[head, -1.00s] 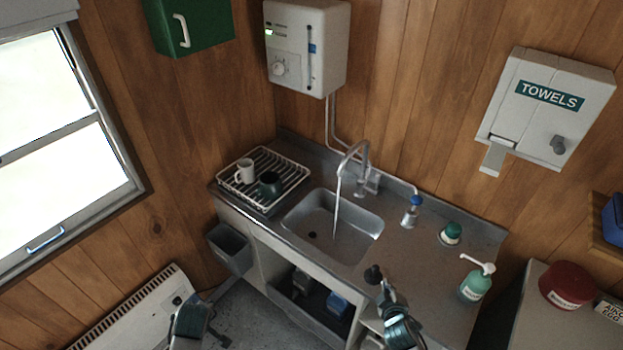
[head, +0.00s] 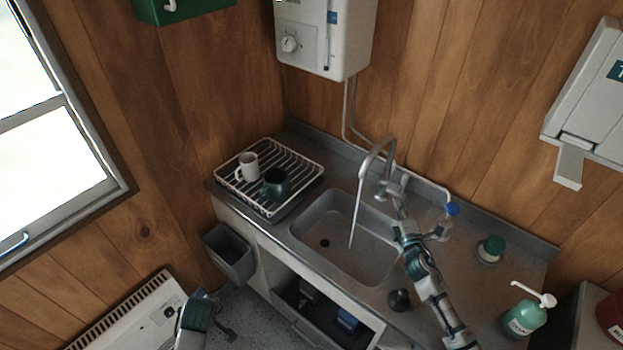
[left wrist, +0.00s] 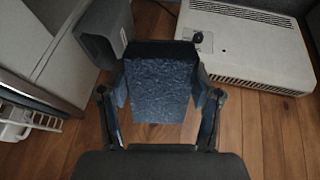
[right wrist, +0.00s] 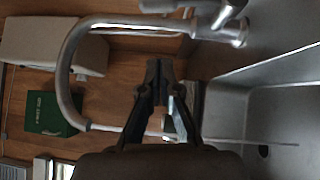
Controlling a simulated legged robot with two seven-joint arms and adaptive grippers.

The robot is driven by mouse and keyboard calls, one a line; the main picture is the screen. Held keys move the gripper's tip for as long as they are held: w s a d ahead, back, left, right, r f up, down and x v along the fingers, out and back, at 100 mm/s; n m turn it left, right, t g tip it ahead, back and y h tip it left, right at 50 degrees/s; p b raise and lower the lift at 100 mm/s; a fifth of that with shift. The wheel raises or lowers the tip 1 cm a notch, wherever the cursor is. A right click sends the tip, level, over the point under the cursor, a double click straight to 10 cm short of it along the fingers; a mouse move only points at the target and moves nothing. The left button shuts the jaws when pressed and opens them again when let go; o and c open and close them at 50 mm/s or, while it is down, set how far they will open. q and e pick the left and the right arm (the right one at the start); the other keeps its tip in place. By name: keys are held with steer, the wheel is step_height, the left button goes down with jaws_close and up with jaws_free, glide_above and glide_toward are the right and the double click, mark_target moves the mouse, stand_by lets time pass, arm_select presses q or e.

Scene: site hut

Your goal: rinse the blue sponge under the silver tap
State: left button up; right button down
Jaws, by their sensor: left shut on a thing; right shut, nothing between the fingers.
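The silver tap (head: 376,148) arches over the sink (head: 335,252), and a thin stream of water falls from its spout into the basin. My right gripper (head: 399,200) is shut and empty close to the tap's base. In the right wrist view its closed fingertips (right wrist: 160,72) are in front of the tap's curved spout (right wrist: 70,62); contact cannot be told. The blue sponge (left wrist: 158,92) is held between the fingers of my left gripper (left wrist: 160,100), above the floor. In the head view my left arm is at the bottom left, and the sponge cannot be made out there.
A white rack (head: 300,160) with a white mug (head: 248,165) and dark mug (head: 275,182) stands left of the sink. A grey bin (head: 230,255) hangs at the unit's left.

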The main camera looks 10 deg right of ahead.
mark_target(403, 188)
arm_select(q)
steer(key=shift+d+f+b, duration=0.35)
steer(key=shift+d+f, duration=0.05)
steer(key=shift+f, duration=0.1)
steer(key=shift+s+d+f, duration=0.15)
steer(key=shift+a+f+b, duration=0.15)
steer(key=shift+a+b, duration=0.05)
steer(key=shift+b, duration=0.1)
steer(key=shift+a, duration=0.25)
arm_select(e)
steer(key=w+d, duration=0.3)
steer(key=w, duration=0.2)
steer(key=shift+w+d+r, duration=0.15)
steer(key=shift+d+r, duration=0.05)
steer(key=shift+r, duration=0.2)
